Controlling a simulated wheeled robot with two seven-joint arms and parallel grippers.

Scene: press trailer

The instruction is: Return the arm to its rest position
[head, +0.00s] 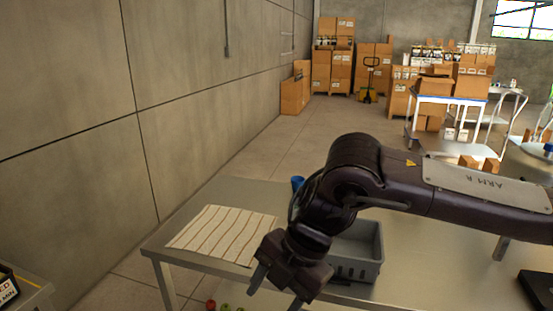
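My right arm, marked "ARM R", comes in from the right and bends down over the metal table (190,233). My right gripper (277,291) hangs near the table's front edge, with its two fingers spread apart and nothing visible between them. It is in front of a grey bin (368,268), which the arm partly hides. My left gripper and arm are not in view.
A striped cloth or mat (220,233) lies on the table's left part. A blue object (297,182) stands behind the arm. Small red and green round things (211,304) show at the bottom edge. Boxes and a cart (450,101) are far behind.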

